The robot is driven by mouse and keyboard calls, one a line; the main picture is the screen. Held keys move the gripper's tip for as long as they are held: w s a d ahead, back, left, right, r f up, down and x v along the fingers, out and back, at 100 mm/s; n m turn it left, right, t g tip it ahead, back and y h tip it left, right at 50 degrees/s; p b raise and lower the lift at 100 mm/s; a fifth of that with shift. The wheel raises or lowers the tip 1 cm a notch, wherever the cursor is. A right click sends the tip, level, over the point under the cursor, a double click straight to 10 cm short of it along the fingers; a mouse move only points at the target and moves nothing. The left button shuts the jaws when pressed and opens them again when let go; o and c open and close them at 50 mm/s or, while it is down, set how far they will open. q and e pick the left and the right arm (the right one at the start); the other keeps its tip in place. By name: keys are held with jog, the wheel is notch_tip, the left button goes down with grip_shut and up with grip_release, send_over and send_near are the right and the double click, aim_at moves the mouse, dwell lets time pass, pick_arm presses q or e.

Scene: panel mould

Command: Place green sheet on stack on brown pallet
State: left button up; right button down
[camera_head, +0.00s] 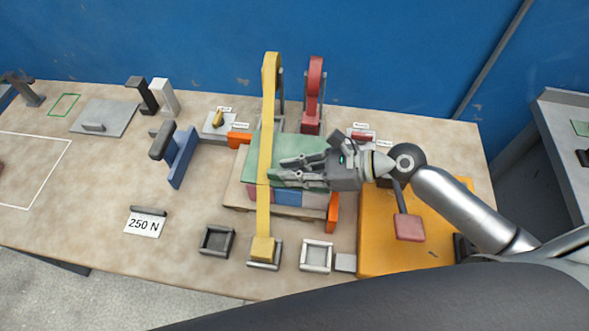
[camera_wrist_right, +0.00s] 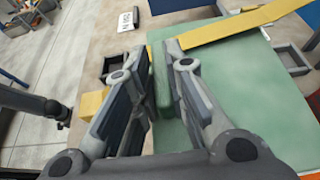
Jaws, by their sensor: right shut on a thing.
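The green sheet (camera_head: 290,147) lies flat over the stack on the brown pallet (camera_head: 240,196), in the middle of the table. Blue and pink layers of the stack (camera_head: 288,197) show below its front edge. My right gripper (camera_head: 283,170) comes in from the right and is shut on a green grip piece on the sheet. The right wrist view shows the fingers (camera_wrist_right: 162,90) closed around this piece, with the sheet (camera_wrist_right: 235,85) spread beneath. Whether the sheet touches the stack cannot be told. My left gripper is not in view.
A long yellow bar (camera_head: 265,150) crosses over the sheet's left part from back to front. A red upright clamp (camera_head: 314,95) stands behind. Orange corner pieces (camera_head: 332,212) flank the pallet. An orange-yellow plate (camera_head: 380,255) lies right; small trays (camera_head: 216,241) stand in front.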

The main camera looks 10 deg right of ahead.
jog(key=shift+f, duration=0.6)
jog(key=c, duration=1.4)
grip_release()
jog(key=shift+o, duration=0.2)
jog(key=shift+d, duration=0.1)
jog(key=v, duration=1.2)
